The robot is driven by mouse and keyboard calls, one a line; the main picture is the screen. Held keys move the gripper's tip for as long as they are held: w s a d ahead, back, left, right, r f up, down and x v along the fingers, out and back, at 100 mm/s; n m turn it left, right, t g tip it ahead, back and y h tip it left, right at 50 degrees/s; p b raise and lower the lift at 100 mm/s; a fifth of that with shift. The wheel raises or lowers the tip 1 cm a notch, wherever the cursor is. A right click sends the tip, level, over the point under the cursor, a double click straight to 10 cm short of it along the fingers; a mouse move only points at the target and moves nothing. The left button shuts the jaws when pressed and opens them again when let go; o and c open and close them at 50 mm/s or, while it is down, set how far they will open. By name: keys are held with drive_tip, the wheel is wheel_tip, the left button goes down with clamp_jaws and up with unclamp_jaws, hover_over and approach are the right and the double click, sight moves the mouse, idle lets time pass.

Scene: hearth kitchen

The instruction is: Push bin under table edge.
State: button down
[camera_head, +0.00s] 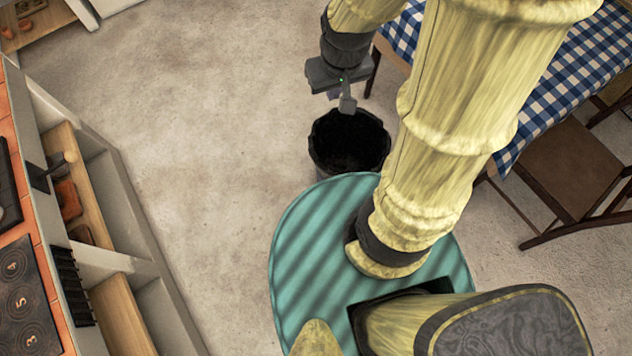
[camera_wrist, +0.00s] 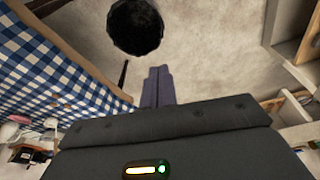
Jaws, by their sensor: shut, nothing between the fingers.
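The bin (camera_head: 349,141) is a black open-topped container standing upright on the floor, just in front of my base. It also shows in the wrist view (camera_wrist: 137,27) at the top, its upper part cut off by the frame. The table (camera_head: 575,75) with a blue-and-white checked cloth stands to the right of the bin, and floor shows between them. In the wrist view the table (camera_wrist: 55,75) is at the left. My gripper (camera_head: 347,105) is shut and empty, at the bin's far rim in the head view; I cannot tell whether it touches. Its closed fingers (camera_wrist: 158,84) show in the wrist view.
A wooden chair (camera_head: 572,168) stands at the right by the table. A dark table leg (camera_head: 373,74) is just right of my gripper. A counter with a cooktop (camera_head: 22,300) and open shelves (camera_head: 75,190) runs along the left. The floor (camera_head: 190,130) between counter and bin is clear.

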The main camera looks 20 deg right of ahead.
drive_tip(key=w+a+f+n+h+b, duration=0.3)
drive_tip(key=f+n+b, duration=0.4)
drive_tip(key=f+b, duration=1)
drive_tip(key=w+a+f+n+h+b, duration=0.2)
drive_tip(key=f+n+b, duration=0.5)
drive_tip(key=f+b, duration=1.1)
drive_tip(key=w+a+f+n+h+b, duration=0.3)
drive_tip(key=f+b, duration=1.4)
drive_tip(key=f, duration=3)
drive_tip(key=w+a+n, duration=0.1)
drive_tip(key=a+n, duration=0.1)
drive_tip(key=n, duration=0.2)
drive_tip(key=shift+w+a+f+t+h+b, duration=0.3)
drive_tip(key=shift+w+f+t+b, duration=0.05)
drive_tip(key=shift+w+t, duration=0.05)
drive_tip(key=d+r+b+x, duration=0.2)
drive_tip(key=b+x, duration=0.8)
drive_tip(key=x, duration=0.2)
drive_tip(key=shift+w+d+f, duration=0.2)
drive_tip(key=shift+w+f, duration=0.1)
drive_tip(key=shift+w, duration=0.1)
